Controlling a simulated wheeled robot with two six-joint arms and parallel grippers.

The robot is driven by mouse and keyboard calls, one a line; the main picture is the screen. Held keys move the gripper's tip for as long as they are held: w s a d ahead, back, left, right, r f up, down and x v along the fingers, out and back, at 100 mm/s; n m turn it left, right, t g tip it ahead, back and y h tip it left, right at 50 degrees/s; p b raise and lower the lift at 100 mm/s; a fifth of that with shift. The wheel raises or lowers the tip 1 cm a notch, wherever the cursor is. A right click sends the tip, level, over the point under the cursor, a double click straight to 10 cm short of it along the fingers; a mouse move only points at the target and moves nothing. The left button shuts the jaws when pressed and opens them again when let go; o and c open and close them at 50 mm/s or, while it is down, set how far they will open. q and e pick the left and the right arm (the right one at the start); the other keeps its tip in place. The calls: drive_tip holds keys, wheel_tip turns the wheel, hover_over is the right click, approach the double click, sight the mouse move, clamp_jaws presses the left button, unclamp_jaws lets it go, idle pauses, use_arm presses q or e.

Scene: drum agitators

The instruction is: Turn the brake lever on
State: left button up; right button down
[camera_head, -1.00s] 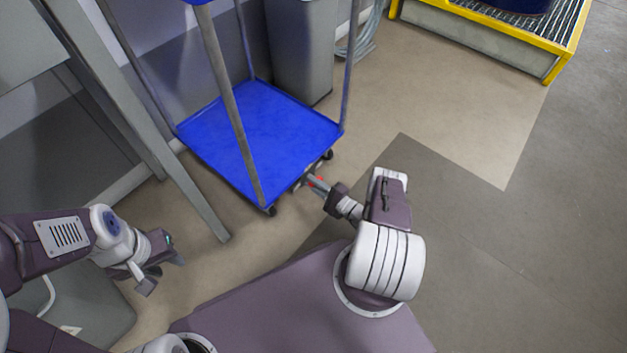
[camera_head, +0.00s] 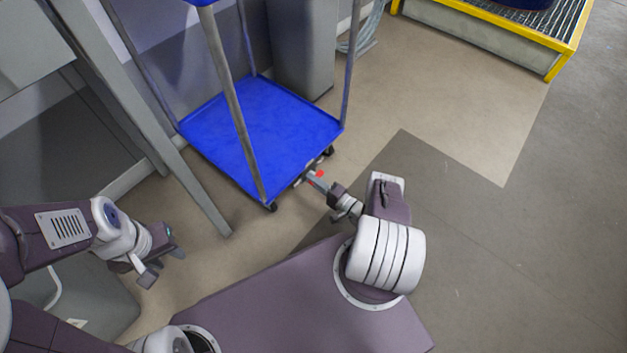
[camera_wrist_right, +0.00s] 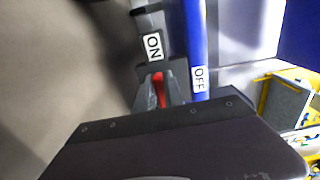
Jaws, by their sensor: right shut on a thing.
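The blue cart (camera_head: 255,135) stands ahead of me in the head view. Its red brake lever (camera_head: 320,173) is at the near right edge of the lower shelf. My right gripper (camera_head: 313,181) is at that edge, shut on the lever. In the right wrist view the red lever (camera_wrist_right: 159,92) shows between the fingers of the gripper (camera_wrist_right: 160,90), partly hidden by them. The ON label (camera_wrist_right: 152,47) is just beyond the fingertips, and the OFF label (camera_wrist_right: 199,78) is to their right. My left gripper (camera_head: 165,264) is open and empty, away from the cart.
A grey table leg (camera_head: 185,180) stands left of the cart. A grey bin (camera_head: 303,50) is behind it. A yellow-framed grated platform (camera_head: 500,35) is at the back right. The floor to the right (camera_head: 500,240) is clear.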

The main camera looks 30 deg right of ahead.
drive_tip(key=c, duration=1.4)
unclamp_jaws()
drive_tip(key=shift+c, duration=0.2)
drive_tip(key=shift+s+d, duration=0.2)
drive_tip(key=shift+s, duration=0.05)
drive_tip(key=p+v, duration=0.2)
drive_tip(key=v, duration=0.6)
drive_tip(key=shift+s+p, duration=0.25)
drive_tip(key=shift+p, duration=0.05)
